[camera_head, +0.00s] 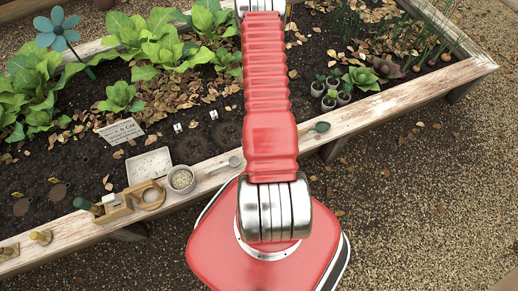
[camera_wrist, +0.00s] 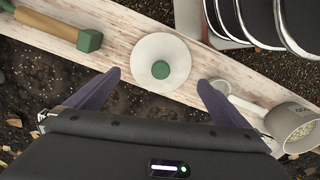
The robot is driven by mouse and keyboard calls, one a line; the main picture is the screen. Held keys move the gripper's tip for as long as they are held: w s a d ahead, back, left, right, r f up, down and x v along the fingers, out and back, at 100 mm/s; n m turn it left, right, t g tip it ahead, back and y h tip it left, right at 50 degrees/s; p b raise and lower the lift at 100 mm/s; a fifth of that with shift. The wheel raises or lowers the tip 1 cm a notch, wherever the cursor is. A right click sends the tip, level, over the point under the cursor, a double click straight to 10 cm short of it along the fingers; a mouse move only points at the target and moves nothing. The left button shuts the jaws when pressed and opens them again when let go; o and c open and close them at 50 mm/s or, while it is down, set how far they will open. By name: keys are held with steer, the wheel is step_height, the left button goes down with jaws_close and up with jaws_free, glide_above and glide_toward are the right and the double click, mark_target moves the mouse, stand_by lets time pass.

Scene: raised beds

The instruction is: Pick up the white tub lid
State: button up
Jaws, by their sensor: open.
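The white tub lid (camera_wrist: 142,52) is a round white disc with a green knob (camera_wrist: 160,69) at its centre. It lies flat on the pale wooden plank edge of the bed in the upper middle of the wrist view. My gripper (camera_wrist: 158,79) is open and empty, its two dark fingers spread with the lid centred beyond and between their tips. I cannot tell the exact height gap. In the head view I do not see the lid or the gripper; my red arm covers the middle of the plank.
A metal cup of seeds (camera_wrist: 295,126) and a pale scoop (camera_wrist: 240,103) lie right of the lid in the wrist view. A wooden-handled tool with a green end (camera_wrist: 60,29) lies left. Plants fill the bed's soil. Gravel (camera_head: 430,200) lies outside the plank (camera_head: 385,106).

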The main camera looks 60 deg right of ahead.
steer(key=shift+f, duration=0.2)
steer(key=shift+f, duration=2.45)
steer(key=shift+a, duration=0.1)
steer(key=c, duration=0.7)
steer(key=shift+s+r, duration=0.1)
steer(key=shift+r, duration=4.9)
